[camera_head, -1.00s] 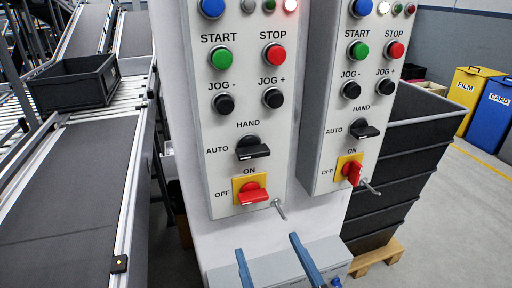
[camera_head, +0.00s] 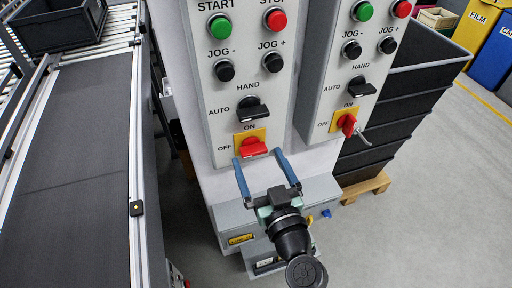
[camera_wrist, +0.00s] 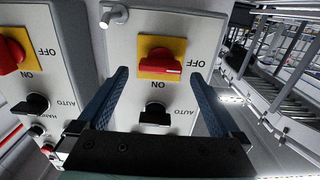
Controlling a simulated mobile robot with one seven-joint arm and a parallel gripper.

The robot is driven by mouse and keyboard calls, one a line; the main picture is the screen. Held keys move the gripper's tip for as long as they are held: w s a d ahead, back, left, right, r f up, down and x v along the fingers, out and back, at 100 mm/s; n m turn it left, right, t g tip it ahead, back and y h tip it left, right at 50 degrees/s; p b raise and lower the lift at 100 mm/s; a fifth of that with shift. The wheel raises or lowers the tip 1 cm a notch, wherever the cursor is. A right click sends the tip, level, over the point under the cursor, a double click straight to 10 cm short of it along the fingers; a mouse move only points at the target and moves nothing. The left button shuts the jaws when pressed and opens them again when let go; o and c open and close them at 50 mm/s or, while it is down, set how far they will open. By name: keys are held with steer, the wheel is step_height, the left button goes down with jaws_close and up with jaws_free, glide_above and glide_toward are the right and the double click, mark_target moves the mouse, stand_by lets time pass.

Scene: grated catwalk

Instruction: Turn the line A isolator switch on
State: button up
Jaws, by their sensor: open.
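Two grey control panels each carry a red rotary isolator switch on a yellow plate marked ON at the top and OFF at the left. The left panel's red switch (camera_head: 253,147) has its handle lying level, in line with OFF; it also shows in the wrist view (camera_wrist: 160,62), upside down. The right panel's red switch (camera_head: 348,124) has its handle turned nearer upright, toward ON. No line letter is legible on either panel. My gripper (camera_head: 258,157) is open, its blue fingers on either side of the left switch, apart from the handle. The wrist view shows nothing between the fingers (camera_wrist: 161,73) but the panel and switch.
A black HAND/AUTO selector (camera_head: 254,109) sits just above the left switch. A metal peg (camera_wrist: 113,15) sticks out beside it. A conveyor (camera_head: 75,150) runs along the left. Stacked dark crates (camera_head: 385,135) stand at the right; the floor front right is clear.

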mark_target(253, 149)
steer(key=shift+x, duration=1.4)
steer(key=shift+c, duration=0.3)
steer(key=c, duration=1.3)
steer(key=shift+o, duration=0.2)
